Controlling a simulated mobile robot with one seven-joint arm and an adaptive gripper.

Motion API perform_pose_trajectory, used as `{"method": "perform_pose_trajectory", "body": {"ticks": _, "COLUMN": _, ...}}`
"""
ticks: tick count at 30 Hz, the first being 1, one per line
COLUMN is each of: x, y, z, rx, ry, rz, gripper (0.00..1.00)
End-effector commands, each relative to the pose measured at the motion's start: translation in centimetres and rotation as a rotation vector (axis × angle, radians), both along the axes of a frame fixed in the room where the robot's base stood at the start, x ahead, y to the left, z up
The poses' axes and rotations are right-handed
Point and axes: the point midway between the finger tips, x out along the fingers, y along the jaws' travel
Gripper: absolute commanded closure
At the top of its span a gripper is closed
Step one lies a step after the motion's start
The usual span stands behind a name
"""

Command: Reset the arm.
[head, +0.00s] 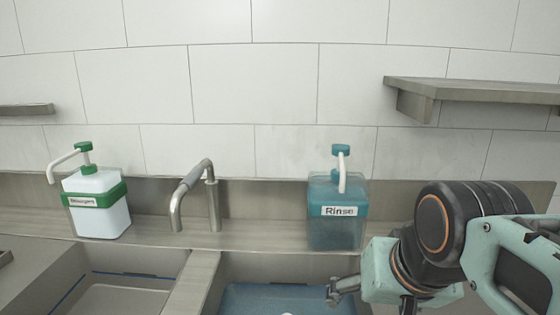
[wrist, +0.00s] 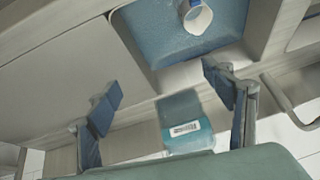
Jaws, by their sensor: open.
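My arm reaches in from the right in the head view. My gripper (head: 334,291) hangs over the blue-filled right sink basin, in front of the teal Rinse dispenser (head: 338,222). In the wrist view my gripper (wrist: 160,79) is open, with its two blue finger pads wide apart and nothing between them. The Rinse dispenser (wrist: 187,128) shows beyond the fingers, apart from them. A white cup (wrist: 197,17) with a blue part is in the blue basin at the top of the wrist view.
A white Detergent dispenser (head: 97,205) with a green band stands at left on the steel ledge. A faucet (head: 196,192) stands between the dispensers. A shelf (head: 470,92) juts from the wall above my arm. The left basin (head: 118,295) looks empty.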

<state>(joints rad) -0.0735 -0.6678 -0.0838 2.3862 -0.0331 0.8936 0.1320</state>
Motion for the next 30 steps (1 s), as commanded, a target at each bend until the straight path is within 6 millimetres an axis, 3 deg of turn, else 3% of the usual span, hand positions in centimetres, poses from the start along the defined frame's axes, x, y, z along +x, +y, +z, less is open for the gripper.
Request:
{"method": "perform_pose_trajectory", "body": {"ticks": 3, "x": -3.6, "y": 0.6, "z": -2.7, "rx": -0.084, "ry": 0.032, "rz": 0.094, "gripper": 0.25}}
{"method": "perform_pose_trajectory", "body": {"ticks": 4, "x": -3.8, "y": 0.7, "z": -2.3, "rx": -0.093, "ry": 0.036, "rz": 0.108, "gripper": 0.25}}
{"method": "perform_pose_trajectory", "body": {"ticks": 6, "x": -3.5, "y": 0.7, "z": -0.3, "rx": -0.087, "ry": 0.034, "rz": 0.105, "gripper": 0.25}}
{"method": "perform_pose_trajectory", "body": {"ticks": 21, "x": -3.4, "y": 0.7, "z": 9.6, "rx": -0.084, "ry": 0.035, "rz": 0.104, "gripper": 0.25}}
{"method": "perform_pose_trajectory", "body": {"ticks": 30, "x": -3.4, "y": 0.7, "z": 12.5, "rx": -0.083, "ry": 0.035, "rz": 0.103, "gripper": 0.25}}
